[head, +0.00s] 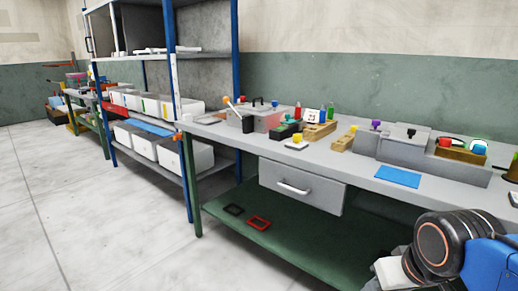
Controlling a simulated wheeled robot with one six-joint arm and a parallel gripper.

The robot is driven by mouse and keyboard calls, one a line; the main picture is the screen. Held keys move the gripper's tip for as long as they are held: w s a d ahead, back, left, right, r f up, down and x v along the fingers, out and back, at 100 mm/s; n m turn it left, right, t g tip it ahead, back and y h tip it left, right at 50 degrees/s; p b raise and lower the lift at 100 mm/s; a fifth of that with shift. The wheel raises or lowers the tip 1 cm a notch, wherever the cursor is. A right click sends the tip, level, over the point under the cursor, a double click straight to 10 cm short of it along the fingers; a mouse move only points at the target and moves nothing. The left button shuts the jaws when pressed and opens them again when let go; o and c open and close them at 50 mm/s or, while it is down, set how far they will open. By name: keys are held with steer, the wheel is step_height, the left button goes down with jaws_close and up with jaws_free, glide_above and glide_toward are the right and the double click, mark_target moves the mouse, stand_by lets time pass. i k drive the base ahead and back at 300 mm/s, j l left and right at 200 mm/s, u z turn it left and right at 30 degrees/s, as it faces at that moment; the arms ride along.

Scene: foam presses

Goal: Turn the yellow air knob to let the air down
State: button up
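The workbench (270,142) runs along the wall to the right, with several small devices on its grey top. A yellow knob (298,137) sits on a small pale block near the bench's front edge. Another small yellow piece (354,128) shows at the end of a wooden block farther right. I cannot tell which of these is the air knob. Part of my arm shows at the lower right, in front of and below the bench top, apart from both yellow pieces. The fingers of my gripper are not visible.
A blue mat (398,176) lies on the bench front. A grey drawer (300,188) hangs below, above a green lower shelf (300,240) with a red frame (259,222). A blue-posted rack (178,90) with white bins stands left. The floor (90,220) at left is clear.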

mark_target(297, 138)
steer(key=i+j+z, duration=0.25)
steer(key=i+j, duration=0.15)
steer(key=j, duration=0.15)
steer(key=i+j+z, duration=0.1)
steer(key=j, duration=0.25)
steer(key=i+j+z, duration=0.1)
steer(key=i+j, duration=0.15)
steer(key=i+j+z, duration=0.1)
steer(key=j, duration=0.3)
steer(key=i+j+z, duration=0.15)
steer(key=j, duration=0.2)
steer(key=i+j+z, duration=0.1)
steer(key=j, duration=0.25)
steer(key=i+j+z, duration=0.1)
steer(key=j, duration=0.3)
steer(key=i, duration=0.05)
